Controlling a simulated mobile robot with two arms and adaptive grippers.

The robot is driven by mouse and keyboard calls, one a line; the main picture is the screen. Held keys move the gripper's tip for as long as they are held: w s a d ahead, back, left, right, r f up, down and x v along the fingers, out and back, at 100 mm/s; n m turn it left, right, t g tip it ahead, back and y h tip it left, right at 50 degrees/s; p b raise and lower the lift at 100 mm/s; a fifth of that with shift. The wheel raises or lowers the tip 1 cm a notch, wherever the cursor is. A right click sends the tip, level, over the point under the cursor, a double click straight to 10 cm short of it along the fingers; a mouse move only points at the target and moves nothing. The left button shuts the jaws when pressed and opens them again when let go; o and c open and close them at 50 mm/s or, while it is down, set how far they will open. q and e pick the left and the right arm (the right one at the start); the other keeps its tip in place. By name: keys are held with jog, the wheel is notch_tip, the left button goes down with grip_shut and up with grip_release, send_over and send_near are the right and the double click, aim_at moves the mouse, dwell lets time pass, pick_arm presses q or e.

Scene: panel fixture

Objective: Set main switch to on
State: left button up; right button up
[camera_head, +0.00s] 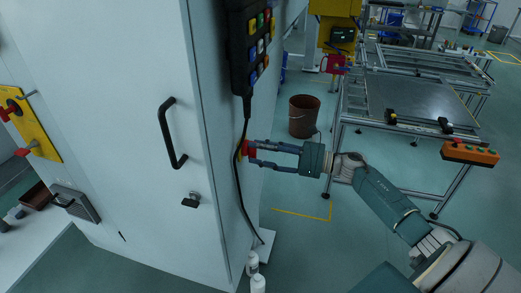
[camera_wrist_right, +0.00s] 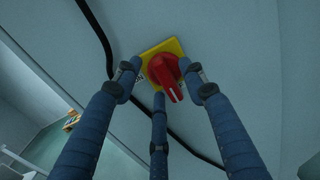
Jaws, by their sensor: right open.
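The main switch is a red rotary knob (camera_wrist_right: 166,70) on a yellow plate (camera_wrist_right: 174,46), set in the pale cabinet side in the right wrist view. Its grip points down and slightly right, with a white mark near its end. Dark lettering at the plate's left edge is partly covered by a finger. In the head view the knob (camera_head: 245,148) shows as a small red patch on the cabinet's side. My right gripper (camera_head: 253,155) is open, its blue fingers spread around the knob at its left, right and below. Whether they touch it I cannot tell. My left gripper is out of view.
A black pendant with coloured buttons (camera_head: 250,45) hangs above the switch, and its black cable (camera_head: 240,190) runs down close beside it. A black door handle (camera_head: 171,133) sticks out left. A brown bucket (camera_head: 303,116) and a metal table (camera_head: 420,105) stand behind.

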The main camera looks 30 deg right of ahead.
grip_shut()
jog(key=shift+m, duration=0.3)
jog(key=shift+m+b, duration=0.5)
jog(key=shift+m, duration=0.4)
jog(key=shift+w+d+m+p, duration=0.1)
jog(key=shift+d+m+p, duration=0.1)
jog(key=shift+m, duration=2.35)
jog(key=shift+w+d+m+p, duration=0.1)
jog(key=shift+w+m+p, duration=0.05)
jog(key=shift+m, duration=2.45)
jog(key=shift+w+d+m+p, duration=0.1)
jog(key=shift+d+m+p, duration=0.1)
jog(key=shift+m, duration=2.35)
